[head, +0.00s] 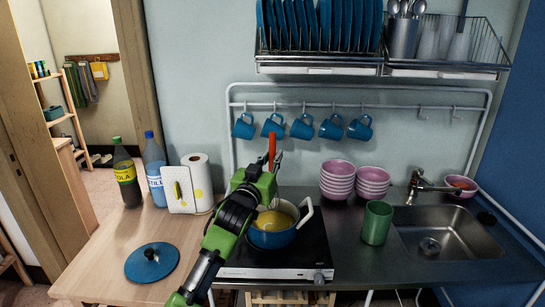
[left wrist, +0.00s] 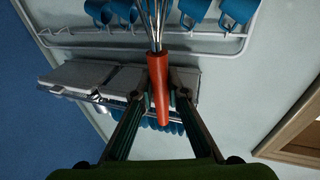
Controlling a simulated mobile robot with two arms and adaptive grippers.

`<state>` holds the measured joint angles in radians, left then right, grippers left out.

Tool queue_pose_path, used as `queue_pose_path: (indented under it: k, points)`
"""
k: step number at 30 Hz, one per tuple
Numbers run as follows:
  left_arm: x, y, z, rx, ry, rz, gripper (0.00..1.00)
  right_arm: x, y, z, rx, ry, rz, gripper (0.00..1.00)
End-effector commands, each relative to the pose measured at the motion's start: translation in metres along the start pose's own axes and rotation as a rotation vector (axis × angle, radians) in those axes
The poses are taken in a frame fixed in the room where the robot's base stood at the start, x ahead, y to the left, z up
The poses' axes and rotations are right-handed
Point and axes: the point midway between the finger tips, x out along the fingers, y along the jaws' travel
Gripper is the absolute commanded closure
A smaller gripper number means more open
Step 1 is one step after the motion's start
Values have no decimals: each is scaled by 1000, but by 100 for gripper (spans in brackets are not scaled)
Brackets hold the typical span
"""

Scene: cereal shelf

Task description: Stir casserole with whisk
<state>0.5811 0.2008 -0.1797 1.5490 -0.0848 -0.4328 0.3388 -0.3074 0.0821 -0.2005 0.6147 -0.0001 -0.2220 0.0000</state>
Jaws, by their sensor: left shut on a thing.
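The blue casserole (head: 270,240) stands on the black hob with yellowish contents; my left arm covers part of its left side in the head view. My left gripper (head: 274,164) is above the casserole's back part and shut on the whisk (head: 271,146), whose red handle points up. In the left wrist view, my left gripper's fingers (left wrist: 158,82) close on both sides of the red whisk handle (left wrist: 160,100), and its wire loops run out of the picture top. Whether the loops touch the contents is hidden. My right gripper is not in view.
A blue lid (head: 151,263) lies on the wooden counter. Two bottles (head: 126,175) and a paper roll (head: 197,180) stand behind it. A green cup (head: 376,223), pink bowls (head: 337,179) and the sink (head: 440,236) are to the right. Blue mugs (head: 302,127) hang above.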

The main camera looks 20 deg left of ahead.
Motion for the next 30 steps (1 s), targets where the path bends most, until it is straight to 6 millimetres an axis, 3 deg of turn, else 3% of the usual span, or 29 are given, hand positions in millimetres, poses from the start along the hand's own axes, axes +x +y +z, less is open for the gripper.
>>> queue_pose_path:
  k: [6, 30]
  points:
    - [-2, 0, 20, 0, 0, 0, 100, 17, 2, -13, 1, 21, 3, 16]
    - [-8, 0, 78, -1, 1, 0, 100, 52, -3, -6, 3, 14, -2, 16]
